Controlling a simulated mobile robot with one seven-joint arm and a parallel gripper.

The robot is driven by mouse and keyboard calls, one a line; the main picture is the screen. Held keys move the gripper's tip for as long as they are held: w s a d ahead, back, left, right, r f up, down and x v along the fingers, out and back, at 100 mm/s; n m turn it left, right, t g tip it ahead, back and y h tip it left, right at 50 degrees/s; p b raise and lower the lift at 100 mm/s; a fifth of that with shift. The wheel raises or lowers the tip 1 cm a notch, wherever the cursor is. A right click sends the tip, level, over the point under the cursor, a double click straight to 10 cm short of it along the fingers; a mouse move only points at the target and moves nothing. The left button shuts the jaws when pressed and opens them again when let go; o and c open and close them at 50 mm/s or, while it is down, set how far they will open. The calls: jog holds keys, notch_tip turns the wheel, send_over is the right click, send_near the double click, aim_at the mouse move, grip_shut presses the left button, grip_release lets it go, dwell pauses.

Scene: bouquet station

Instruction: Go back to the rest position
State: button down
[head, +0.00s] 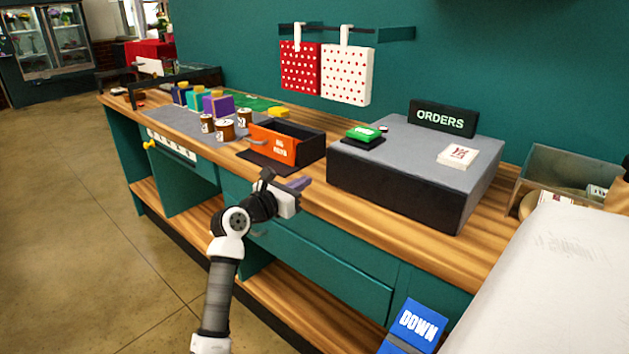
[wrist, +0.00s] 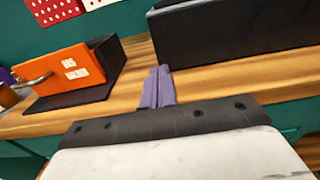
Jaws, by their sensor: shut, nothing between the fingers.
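My gripper (head: 300,184) is in front of the counter's front edge in the head view, near the middle. Its purple fingers are together with nothing between them. They also show in the wrist view (wrist: 158,86), pointing over the wooden counter top (wrist: 220,78). The gripper is apart from the orange box and the grey-topped block.
An orange-fronted open box (head: 272,145) stands behind and left of my gripper; a dark grey-topped block (head: 385,190) stands to the right. An ORDERS sign (head: 443,118) is behind it. A blue DOWN sign (head: 418,324) is low at right. The floor (head: 75,240) at left is clear.

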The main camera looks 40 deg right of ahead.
jog(key=a+b, duration=0.1)
jog(key=a, duration=0.5)
jog(key=shift+s+f, duration=0.15)
jog(key=shift+s, duration=0.05)
